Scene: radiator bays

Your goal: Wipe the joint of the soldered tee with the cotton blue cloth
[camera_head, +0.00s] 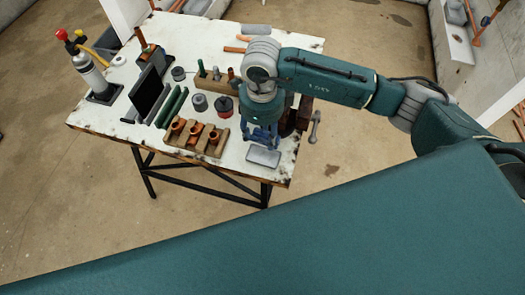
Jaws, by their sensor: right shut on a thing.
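My right gripper (262,143) points down over the front right part of the workbench (222,170), just behind a flat grey pad. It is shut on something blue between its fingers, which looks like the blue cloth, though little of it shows. Copper fittings (195,131) sit in a wooden rack at the bench's front, left of the gripper. I cannot tell which fitting is the soldered tee. A dark vise (303,112) stands right of the gripper, partly hidden by it, so anything clamped there is unclear. My left gripper is not in view.
The grey pad (263,157) lies near the front edge. A torch bottle (90,73), a dark upright panel (148,92), green rods (172,107), small tins (199,103) and a wooden block (216,83) crowd the bench. Its back middle is mostly clear.

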